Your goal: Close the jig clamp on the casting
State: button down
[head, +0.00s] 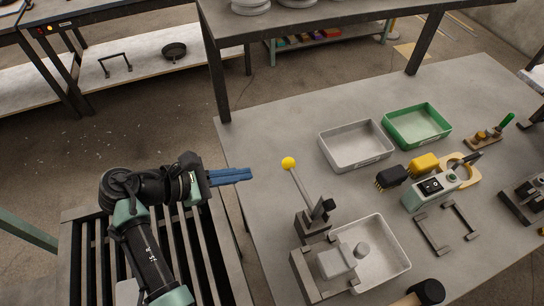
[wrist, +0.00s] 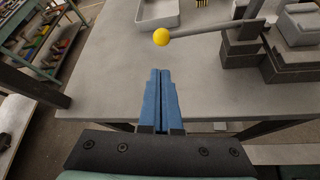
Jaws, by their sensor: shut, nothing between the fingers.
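The jig clamp (head: 311,226) stands on the table, its lever raised at a slant to a yellow ball knob (head: 288,163). The casting (head: 336,262) is a light grey block in the jig in front of the clamp, at the edge of a white tray. My gripper (head: 250,174) is shut and empty, left of the yellow knob and apart from it. In the wrist view the blue fingers (wrist: 161,72) lie together, with the yellow knob (wrist: 161,37) just beyond their tips. The lever (wrist: 215,29) runs right from the knob to the dark clamp block (wrist: 240,45).
A grey tray (head: 323,146) and a green tray (head: 390,131) stand further back. Brushes (head: 424,164), a pale green device (head: 411,200) and a dark frame (head: 430,236) lie to the right. A dark hammer head (head: 428,291) is near the front. The table's left part is clear.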

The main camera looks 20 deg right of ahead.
jog(key=shift+s, duration=0.1)
jog(key=x, duration=1)
jog(key=shift+r, duration=0.1)
jog(key=shift+r+p, duration=0.45)
